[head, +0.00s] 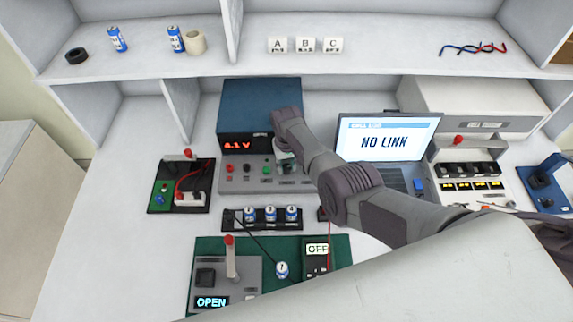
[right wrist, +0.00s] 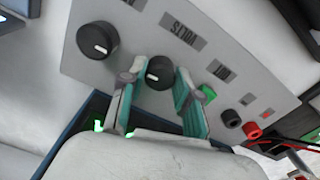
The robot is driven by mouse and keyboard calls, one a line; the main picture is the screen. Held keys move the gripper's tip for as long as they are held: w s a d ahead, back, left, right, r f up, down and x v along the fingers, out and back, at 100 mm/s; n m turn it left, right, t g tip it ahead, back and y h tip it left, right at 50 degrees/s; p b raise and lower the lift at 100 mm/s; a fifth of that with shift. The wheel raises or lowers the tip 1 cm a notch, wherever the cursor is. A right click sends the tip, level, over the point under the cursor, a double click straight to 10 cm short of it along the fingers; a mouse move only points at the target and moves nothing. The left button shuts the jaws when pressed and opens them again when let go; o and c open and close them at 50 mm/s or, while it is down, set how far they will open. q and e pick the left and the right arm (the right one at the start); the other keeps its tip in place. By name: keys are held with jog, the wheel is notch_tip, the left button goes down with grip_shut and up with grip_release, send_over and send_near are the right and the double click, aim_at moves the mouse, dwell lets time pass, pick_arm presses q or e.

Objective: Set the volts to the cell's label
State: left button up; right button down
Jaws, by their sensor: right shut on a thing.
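The blue power supply (head: 260,105) stands at the back of the bench, and its red display (head: 238,145) seems to read 4.1 V. My right gripper (head: 284,152) is at its front panel. In the right wrist view the gripper (right wrist: 160,98) has its teal fingers on either side of a black knob (right wrist: 159,72), shut on it. The VOLTS label (right wrist: 185,37) is beside this knob; a white pointer line shows on its face. A cell (head: 281,270) stands upright on the green mat (head: 276,246); its label is too small to read. My left gripper is not in view.
A second knob (right wrist: 97,40) sits beside the held one. A rack (head: 240,226) with several cells stands in front of the supply. A laptop (head: 388,145) reads NO LINK, a meter (head: 317,262) reads OFF, and a lever box (head: 212,302) reads OPEN.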

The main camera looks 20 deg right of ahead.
aim_at(287, 167)
jog(key=c, duration=0.8)
grip_release()
notch_tip(287, 167, up, 12)
dwell(0.5)
